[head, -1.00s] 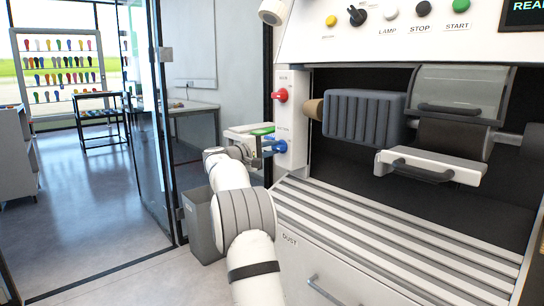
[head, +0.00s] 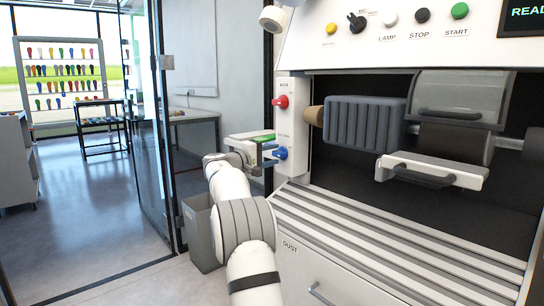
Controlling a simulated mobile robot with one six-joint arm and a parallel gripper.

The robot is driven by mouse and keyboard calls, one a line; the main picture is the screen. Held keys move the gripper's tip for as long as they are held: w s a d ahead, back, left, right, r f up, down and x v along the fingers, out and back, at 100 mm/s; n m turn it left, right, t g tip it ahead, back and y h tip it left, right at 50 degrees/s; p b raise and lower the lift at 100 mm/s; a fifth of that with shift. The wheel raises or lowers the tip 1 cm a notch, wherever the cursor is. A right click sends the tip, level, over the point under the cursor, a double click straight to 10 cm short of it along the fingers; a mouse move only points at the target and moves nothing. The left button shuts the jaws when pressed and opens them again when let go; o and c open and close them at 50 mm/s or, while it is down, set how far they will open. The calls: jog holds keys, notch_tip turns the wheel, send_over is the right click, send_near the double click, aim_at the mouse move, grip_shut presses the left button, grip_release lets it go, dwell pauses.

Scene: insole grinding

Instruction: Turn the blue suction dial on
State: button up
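The blue suction dial (head: 281,153) sits low on the white side panel at the left of the grinding machine, below a red dial (head: 281,101). My gripper (head: 268,150) is at the left side of the blue dial, very close to it. Its fingertips are small and partly overlap the dial in the picture, so I cannot tell whether they touch it or how far apart they are. The dial's exact angle is also too small to read surely.
The grinder has a dark ribbed roller cover (head: 365,122) and a slatted ledge (head: 390,240) right of my arm. A glass door (head: 150,130) is at the left, with open floor beyond.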

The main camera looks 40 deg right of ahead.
jog(key=a+p, duration=0.1)
jog(key=a, duration=0.6)
jog(key=shift+s+a, duration=0.3)
jog(key=shift+a, duration=0.1)
jog(key=shift+r, duration=0.1)
jog(key=s+a+r+y+p, duration=0.3)
jog(key=s+a+y+p, duration=0.6)
jog(key=s+a+p, duration=0.5)
jog(key=s+a+r+t+y+p, duration=0.1)
jog(key=s+a+r+y+p, duration=0.2)
jog(key=s+a+y+p, duration=0.6)
jog(key=s+a+p, duration=0.2)
jog(key=s+a, duration=0.3)
jog(key=s, duration=0.3)
jog(key=s+a+p, duration=0.3)
jog(key=s+a, duration=0.2)
jog(key=s, duration=0.2)
jog(key=shift+s+m, duration=0.35)
jog(key=shift+m, duration=0.05)
jog(key=shift+s+f, duration=0.1)
